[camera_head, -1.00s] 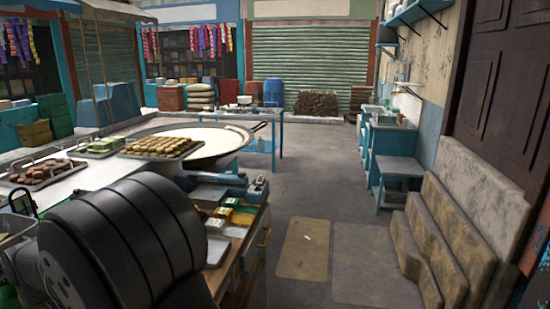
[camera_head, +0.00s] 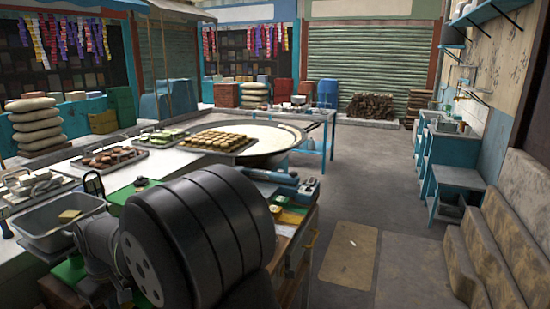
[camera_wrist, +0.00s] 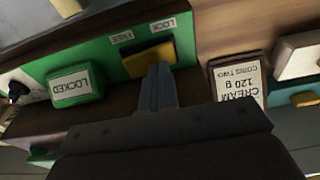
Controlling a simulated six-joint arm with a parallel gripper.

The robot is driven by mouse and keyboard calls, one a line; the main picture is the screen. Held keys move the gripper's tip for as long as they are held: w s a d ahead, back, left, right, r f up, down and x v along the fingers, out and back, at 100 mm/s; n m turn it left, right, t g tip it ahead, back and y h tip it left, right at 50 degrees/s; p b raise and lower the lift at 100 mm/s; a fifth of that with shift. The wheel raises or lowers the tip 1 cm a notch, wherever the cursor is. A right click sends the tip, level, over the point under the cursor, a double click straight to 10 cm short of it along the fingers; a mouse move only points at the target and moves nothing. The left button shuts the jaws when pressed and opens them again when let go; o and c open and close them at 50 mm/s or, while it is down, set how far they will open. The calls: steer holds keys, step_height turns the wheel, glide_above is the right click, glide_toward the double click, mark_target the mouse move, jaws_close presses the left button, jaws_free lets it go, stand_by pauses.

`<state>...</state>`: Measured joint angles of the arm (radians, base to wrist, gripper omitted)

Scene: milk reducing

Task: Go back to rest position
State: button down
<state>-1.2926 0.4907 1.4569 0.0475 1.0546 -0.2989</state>
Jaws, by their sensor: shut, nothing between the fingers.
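My gripper (camera_wrist: 158,88) shows in the wrist view with its narrow grey fingers together and nothing between them. Its tips overlap the lower edge of a yellow block (camera_wrist: 150,56) on a green panel marked FREE and LOCK; I cannot tell whether they touch. A green block labelled LOCKED (camera_wrist: 76,86) is to the left. A box labelled CREAM 120 g (camera_wrist: 238,82) is to the right. In the head view, my dark arm fills the lower middle and the gripper's fingers are not discernible.
A wide pan of white liquid (camera_head: 262,137) stands behind my arm, beside a tray of browned pieces (camera_head: 215,141). A metal tub (camera_head: 60,222) stands at the lower left. A blue bench (camera_head: 456,179) and brown steps (camera_head: 490,240) are at the right.

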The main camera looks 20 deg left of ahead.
step_height(320, 180, up, 9)
steer(key=shift+f, duration=0.2)
stand_by(0.3)
steer(key=shift+f, duration=3.95)
